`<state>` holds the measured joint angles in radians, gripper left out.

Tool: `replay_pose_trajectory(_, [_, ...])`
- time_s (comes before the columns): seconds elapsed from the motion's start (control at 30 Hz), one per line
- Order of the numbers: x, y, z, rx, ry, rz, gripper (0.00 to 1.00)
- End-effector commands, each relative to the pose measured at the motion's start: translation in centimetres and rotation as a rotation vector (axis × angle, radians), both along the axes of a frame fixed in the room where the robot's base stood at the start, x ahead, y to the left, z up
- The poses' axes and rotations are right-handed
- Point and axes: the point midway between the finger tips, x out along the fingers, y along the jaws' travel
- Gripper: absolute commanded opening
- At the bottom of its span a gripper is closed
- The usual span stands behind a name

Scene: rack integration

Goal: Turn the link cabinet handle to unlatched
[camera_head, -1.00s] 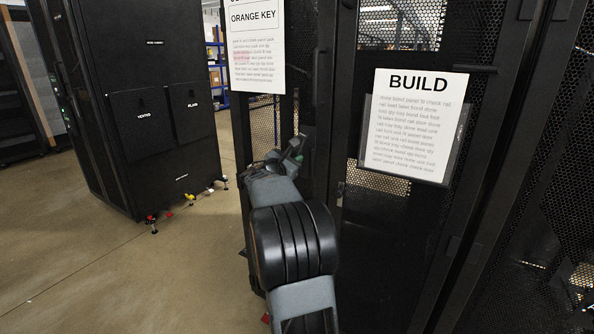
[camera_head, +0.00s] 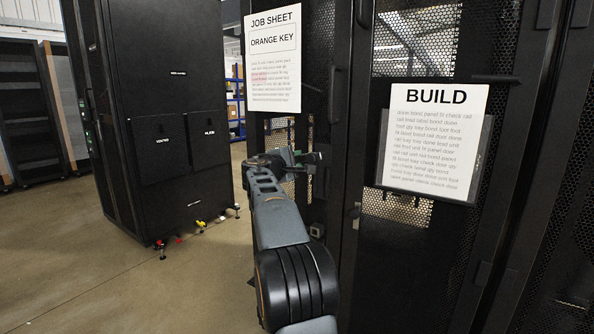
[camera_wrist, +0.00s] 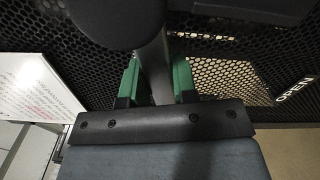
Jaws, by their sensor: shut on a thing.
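My gripper (camera_head: 303,160) is at the dark mesh cabinet door, just below the job sheet. In the wrist view, its two green-lined fingers (camera_wrist: 156,80) stand either side of a grey bar, the handle (camera_wrist: 155,62), and are shut on it. A dark rounded part (camera_wrist: 115,22) covers the upper end of the handle. In the head view the handle is too small and dark to make out behind my gripper. An "OPEN" label (camera_wrist: 295,90) is on the door to the right of the handle in the wrist view.
A job sheet reading "ORANGE KEY" (camera_head: 273,75) hangs above my gripper. A "BUILD" sheet (camera_head: 433,140) hangs on the mesh door to the right. Another black cabinet (camera_head: 165,100) stands at the left.

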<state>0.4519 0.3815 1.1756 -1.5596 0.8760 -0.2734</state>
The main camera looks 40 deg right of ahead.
Motion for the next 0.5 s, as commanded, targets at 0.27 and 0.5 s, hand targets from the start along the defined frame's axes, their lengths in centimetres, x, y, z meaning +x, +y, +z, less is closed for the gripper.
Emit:
replay_pose_trajectory(0.27, [0.2,0.0,1.1,0.043,-0.166,-0.002,0.0])
replay_pose_trajectory(0.5, [0.2,0.0,1.6,0.062,-0.239,-0.004,0.0])
